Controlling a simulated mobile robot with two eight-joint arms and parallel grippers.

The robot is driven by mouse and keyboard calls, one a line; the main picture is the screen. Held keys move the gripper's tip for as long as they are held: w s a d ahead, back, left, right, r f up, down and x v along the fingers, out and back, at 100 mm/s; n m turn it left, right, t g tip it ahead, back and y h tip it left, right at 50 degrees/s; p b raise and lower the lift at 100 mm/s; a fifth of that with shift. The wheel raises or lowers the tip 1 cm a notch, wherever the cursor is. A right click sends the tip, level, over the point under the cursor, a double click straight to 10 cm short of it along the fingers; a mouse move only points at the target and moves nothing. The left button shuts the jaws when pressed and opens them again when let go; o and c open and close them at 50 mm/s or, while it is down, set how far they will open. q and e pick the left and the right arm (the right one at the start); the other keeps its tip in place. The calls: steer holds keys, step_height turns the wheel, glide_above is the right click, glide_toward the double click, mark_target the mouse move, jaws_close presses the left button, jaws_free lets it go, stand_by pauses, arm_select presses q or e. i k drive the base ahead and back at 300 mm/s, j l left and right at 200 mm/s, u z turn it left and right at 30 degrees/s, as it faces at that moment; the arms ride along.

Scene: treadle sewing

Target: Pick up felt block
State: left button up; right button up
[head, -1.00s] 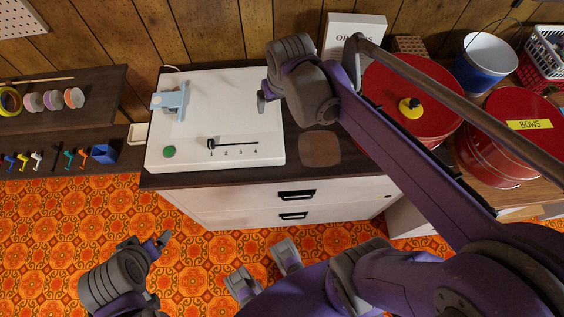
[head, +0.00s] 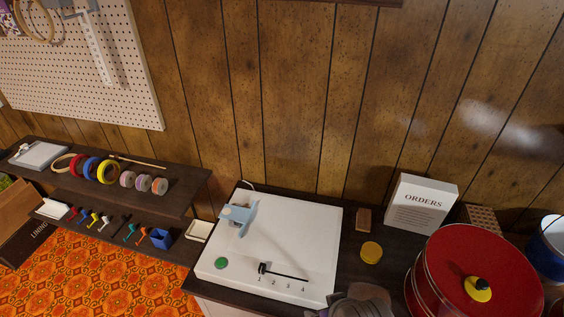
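A small brown block (head: 364,219), which looks like the felt block, stands on the dark counter between the white sewing machine bed and the white ORDERS box. A round yellow object (head: 371,252) lies just in front of it. Nothing holds the brown block. Grey parts of my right gripper or wrist (head: 360,302) show at the bottom edge, nearer than the block and apart from it. The fingertips are cut off or unclear. My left gripper is out of view.
The sewing machine bed (head: 300,225) carries a light blue head (head: 238,213). The ORDERS box (head: 420,204) and a large red tin (head: 445,262) stand to the block's right. A dark shelf (head: 190,190) with tape rolls is at left. The panelled wall (head: 300,100) is close behind.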

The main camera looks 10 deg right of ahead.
mark_target(364, 216)
steer(key=z, duration=1.35)
steer(key=k+j+u, duration=0.15)
steer(key=j+u, duration=0.15)
steer(key=j, duration=0.15)
